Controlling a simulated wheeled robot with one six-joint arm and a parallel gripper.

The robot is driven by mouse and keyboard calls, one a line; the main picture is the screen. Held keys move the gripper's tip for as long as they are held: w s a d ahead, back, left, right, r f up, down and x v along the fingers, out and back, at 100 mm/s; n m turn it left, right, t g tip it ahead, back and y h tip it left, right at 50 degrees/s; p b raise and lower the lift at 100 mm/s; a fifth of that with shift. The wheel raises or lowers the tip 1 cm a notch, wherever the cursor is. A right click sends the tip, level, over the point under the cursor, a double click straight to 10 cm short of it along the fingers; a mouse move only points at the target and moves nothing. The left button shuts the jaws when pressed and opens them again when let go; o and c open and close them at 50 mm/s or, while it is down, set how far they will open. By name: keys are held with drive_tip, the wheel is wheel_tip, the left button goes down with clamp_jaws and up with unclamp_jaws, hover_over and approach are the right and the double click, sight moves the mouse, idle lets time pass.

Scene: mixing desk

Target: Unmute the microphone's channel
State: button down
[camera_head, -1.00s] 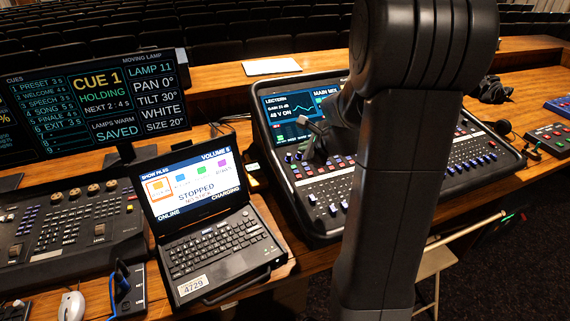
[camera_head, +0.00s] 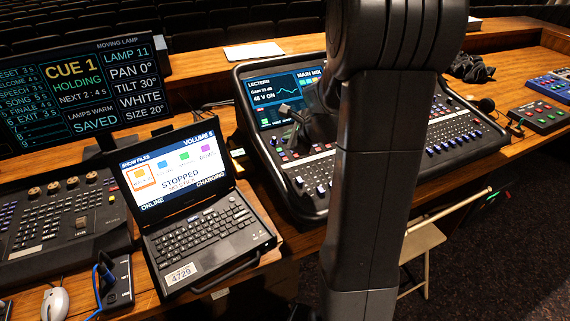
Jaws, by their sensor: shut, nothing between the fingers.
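The mixing desk (camera_head: 252,154) stands on the wooden counter, partly hidden behind my arm. Its screen (camera_head: 268,91) reads LECTERN, 48 V ON and MAIN MIX, with a curve. Rows of knobs, small buttons and faders (camera_head: 318,172) show left of my arm, and more (camera_head: 455,137) show right of it. The mute buttons are too small to tell apart, and I cannot read their state. My gripper (camera_head: 289,113) is shut and empty, in front of the lower part of the screen and over the upper controls. I cannot tell whether it touches the desk.
A laptop (camera_head: 205,235) showing STOPPED stands left of the desk. A cue monitor (camera_head: 82,85) and a lighting console (camera_head: 60,215) are further left. A small box with buttons (camera_head: 541,118) and a black round-headed object (camera_head: 487,104) lie at right. White paper (camera_head: 253,51) lies behind.

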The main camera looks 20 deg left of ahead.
drive_tip(key=f+b, duration=0.1)
drive_tip(key=f, duration=0.1)
drive_tip(key=f+b, duration=0.1)
drive_tip(key=b, duration=0.1)
drive_tip(key=f+b, duration=0.1)
drive_tip(key=f, duration=0.1)
drive_tip(key=shift+w+a+f, duration=0.2)
drive_tip(key=shift+a+f, duration=0.05)
drive_tip(key=shift+f, duration=0.1)
idle(1.5)
drive_tip(key=shift+f+b, duration=0.4)
drive_tip(key=shift+b, duration=0.1)
drive_tip(key=shift+f, duration=0.3)
idle(0.3)
drive_tip(key=shift+r, duration=0.15)
drive_tip(key=shift+r+p, duration=0.4)
drive_tip(key=shift+r, duration=0.2)
drive_tip(key=shift+r, duration=0.1)
drive_tip(key=shift+s+d+r+p, duration=0.1)
drive_tip(key=shift+r+p, duration=1)
drive_tip(key=shift+r, duration=0.1)
drive_tip(key=shift+s+d+r+p, duration=0.1)
drive_tip(key=shift+r+p, duration=1)
drive_tip(key=shift+r, duration=0.1)
